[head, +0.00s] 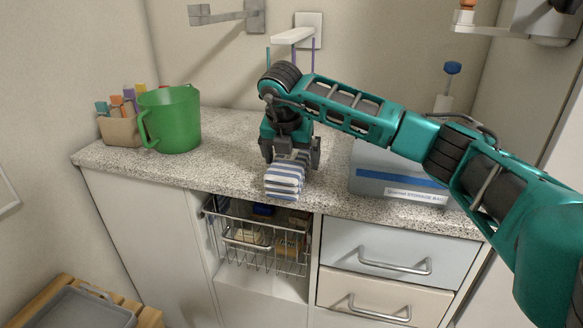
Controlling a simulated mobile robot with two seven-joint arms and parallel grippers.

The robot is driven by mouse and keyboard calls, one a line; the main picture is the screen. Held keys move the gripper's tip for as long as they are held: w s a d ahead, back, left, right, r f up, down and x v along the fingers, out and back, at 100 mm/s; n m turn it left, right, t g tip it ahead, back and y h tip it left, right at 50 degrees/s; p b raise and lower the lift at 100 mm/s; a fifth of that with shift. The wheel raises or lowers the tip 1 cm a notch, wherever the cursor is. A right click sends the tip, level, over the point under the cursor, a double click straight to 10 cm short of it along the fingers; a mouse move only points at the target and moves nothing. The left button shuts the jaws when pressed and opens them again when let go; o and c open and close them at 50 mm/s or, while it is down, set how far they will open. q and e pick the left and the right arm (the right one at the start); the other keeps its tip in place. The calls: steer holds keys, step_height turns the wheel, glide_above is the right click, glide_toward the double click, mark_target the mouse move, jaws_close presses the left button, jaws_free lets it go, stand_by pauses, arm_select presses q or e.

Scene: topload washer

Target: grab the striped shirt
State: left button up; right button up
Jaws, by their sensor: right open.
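The striped shirt (285,179) is a folded blue and white bundle on the speckled counter (228,180), near its front edge. My right arm reaches in from the right, and my right gripper (289,157) points down over the back part of the shirt. Its two fingers are apart, one on each side of the shirt's far end. Whether the fingers touch the cloth cannot be told. The far end of the shirt is partly hidden by the gripper. My left gripper does not show.
A green pitcher (172,121) and a box of bottles (121,130) stand at the counter's left. A pale storage bag (395,178) lies right of the shirt, under my right arm. Below are a wire basket (258,240) and drawers with handles (395,265).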

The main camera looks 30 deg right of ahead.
steer(key=shift+w+f, duration=0.1)
steer(key=shift+f, duration=0.2)
steer(key=shift+c, duration=0.3)
steer(key=c, duration=1)
